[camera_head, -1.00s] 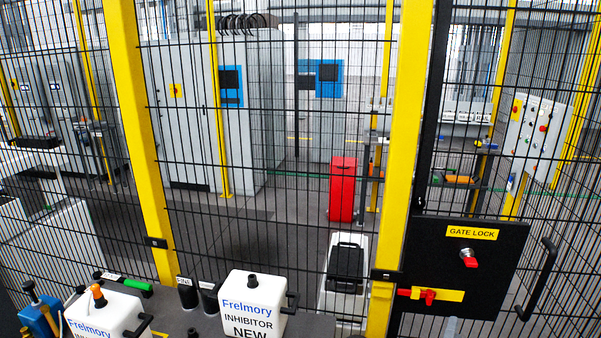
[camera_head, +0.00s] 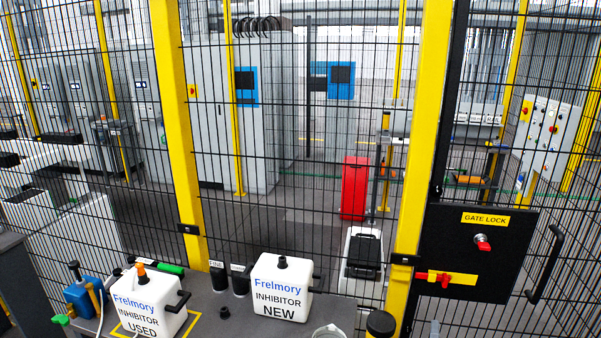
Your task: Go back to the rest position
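Neither of my grippers shows in the head view, and no part of my arms can be made out. A grey work surface (camera_head: 240,322) lies at the bottom of the head view. On it stand a white inhibitor canister marked NEW (camera_head: 282,290) and a white canister marked USED (camera_head: 147,303) with an orange cap. Both canisters are upright and apart from each other.
A black mesh fence with yellow posts (camera_head: 183,130) stands behind the work surface. A gate lock panel (camera_head: 470,252) with a red-and-yellow latch is at the right. A blue container (camera_head: 82,297) stands at the left, and a black-lidded item (camera_head: 380,324) at the front right.

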